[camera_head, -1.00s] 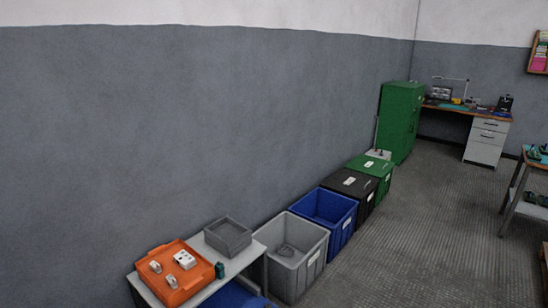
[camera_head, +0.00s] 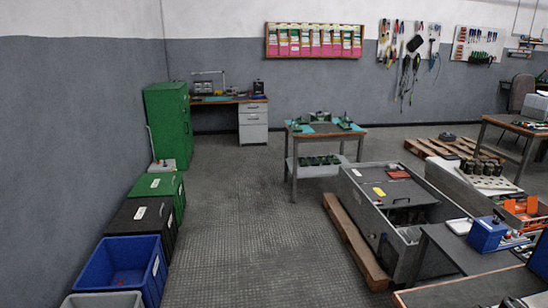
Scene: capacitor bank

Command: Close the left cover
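A long grey metal cabinet (camera_head: 365,208) lies on a wooden pallet (camera_head: 350,240) right of the middle. It is probably the capacitor bank. Its far top part is a flat grey panel with a yellow label (camera_head: 379,191) and a red plate (camera_head: 398,174). Nearer, the top shows a dark opening (camera_head: 402,215) with parts inside. A grey panel (camera_head: 452,184) stands tilted along its right side. I cannot tell for sure which piece is the left cover. Neither of my grippers is in view.
Blue (camera_head: 122,266), black (camera_head: 140,226) and green (camera_head: 160,190) bins line the left wall, before a green cabinet (camera_head: 168,118). A work table (camera_head: 325,136) stands ahead. A bench with a blue box (camera_head: 488,234) is at the near right. The floor (camera_head: 245,225) between is clear.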

